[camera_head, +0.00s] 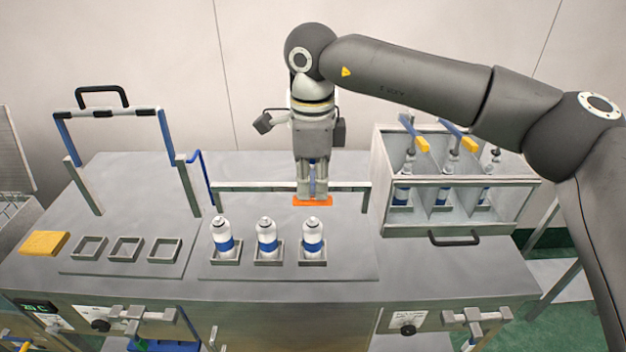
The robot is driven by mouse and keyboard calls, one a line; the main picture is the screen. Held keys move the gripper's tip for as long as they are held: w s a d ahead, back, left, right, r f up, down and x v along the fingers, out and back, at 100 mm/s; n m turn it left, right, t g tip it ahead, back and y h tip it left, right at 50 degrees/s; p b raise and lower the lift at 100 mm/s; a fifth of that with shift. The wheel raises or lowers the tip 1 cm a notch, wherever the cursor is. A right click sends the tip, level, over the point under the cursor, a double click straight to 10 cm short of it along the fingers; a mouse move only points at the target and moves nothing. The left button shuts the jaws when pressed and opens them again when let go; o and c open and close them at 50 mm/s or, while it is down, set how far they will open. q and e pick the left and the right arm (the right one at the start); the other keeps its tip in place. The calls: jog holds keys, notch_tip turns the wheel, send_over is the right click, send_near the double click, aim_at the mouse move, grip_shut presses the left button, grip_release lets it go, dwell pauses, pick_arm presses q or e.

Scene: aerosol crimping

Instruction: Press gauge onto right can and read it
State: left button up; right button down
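Three white cans with blue bands stand upright in square holders on the bench: a left can (222,236), a middle can (267,237) and a right can (313,239). My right gripper (313,196) points straight down, just above and behind the right can in the picture. Its fingers look closed on a flat orange piece (313,201), which seems to be the gauge; no dial face shows. A visible gap separates the orange piece from the can's top. My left gripper is out of view.
A low metal rail (250,187) runs behind the cans. Three empty square holders (126,249) and a yellow block (43,244) lie left, near a blue-sided frame (175,145). A divided box (455,212) with yellow-handled tools stands right.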

notch_tip(320, 180, down, 8)
jog(key=s+b, duration=0.1)
jog(key=b, duration=0.5)
jog(key=shift+s, duration=0.3)
dwell(0.5)
dwell(0.5)
jog(key=r+p, duration=0.3)
jog(key=r, duration=0.1)
jog(key=w+r+p, duration=0.1)
jog(key=r+p, duration=0.2)
jog(key=r, duration=0.2)
jog(key=w+r+p, duration=0.1)
jog(key=r+p, duration=0.3)
jog(key=r, duration=0.1)
jog(key=shift+r, duration=0.25)
jog(key=shift+w+f, duration=0.1)
